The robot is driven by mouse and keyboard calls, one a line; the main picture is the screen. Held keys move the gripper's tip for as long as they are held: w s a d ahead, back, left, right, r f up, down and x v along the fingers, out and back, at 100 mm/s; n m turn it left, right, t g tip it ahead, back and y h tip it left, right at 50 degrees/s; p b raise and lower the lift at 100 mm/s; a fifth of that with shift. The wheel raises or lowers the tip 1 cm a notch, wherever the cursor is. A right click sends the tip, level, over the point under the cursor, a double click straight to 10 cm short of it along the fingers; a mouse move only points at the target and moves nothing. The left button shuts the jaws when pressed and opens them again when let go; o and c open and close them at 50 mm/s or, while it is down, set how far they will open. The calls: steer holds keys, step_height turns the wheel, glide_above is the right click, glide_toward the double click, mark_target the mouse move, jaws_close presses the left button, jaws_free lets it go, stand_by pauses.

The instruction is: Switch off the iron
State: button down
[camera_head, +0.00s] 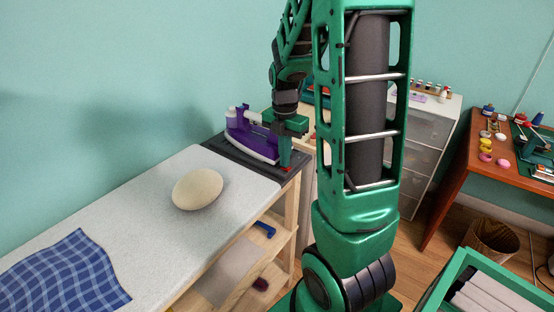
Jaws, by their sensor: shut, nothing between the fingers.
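The purple and white iron (248,139) rests on a dark base (225,148) at the far end of the ironing table. My gripper (286,162) points down just right of the iron's front end, over the base's front right part. Its fingers are shut and hold nothing. A small red spot (287,169) shows at the fingertips, on or just above the base. I cannot tell whether the fingers touch it, or whether it is the switch. My arm hides part of the iron's upper right side.
A pale ironing surface (130,215) bears a cream oval pad (198,189) and a blue checked cloth (66,278). Shelves (262,245) lie below. A drawer unit (427,140) and a brown desk (475,145) stand right, with a wastebasket (493,238) and green crate (455,277) on the floor.

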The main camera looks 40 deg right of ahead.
steer(key=shift+s+a+f, duration=0.2)
steer(key=shift+s+f, duration=0.1)
steer(key=shift+f, duration=0.15)
steer(key=shift+s, duration=0.2)
steer(key=shift+s+d+f, duration=0.1)
steer(key=shift+s+d, duration=0.05)
steer(key=shift+s, duration=0.1)
steer(key=shift+s+d, duration=0.15)
step_height(320, 180, up, 15)
steer(key=w, duration=0.2)
steer(key=shift+w, duration=0.1)
stand_by(0.6)
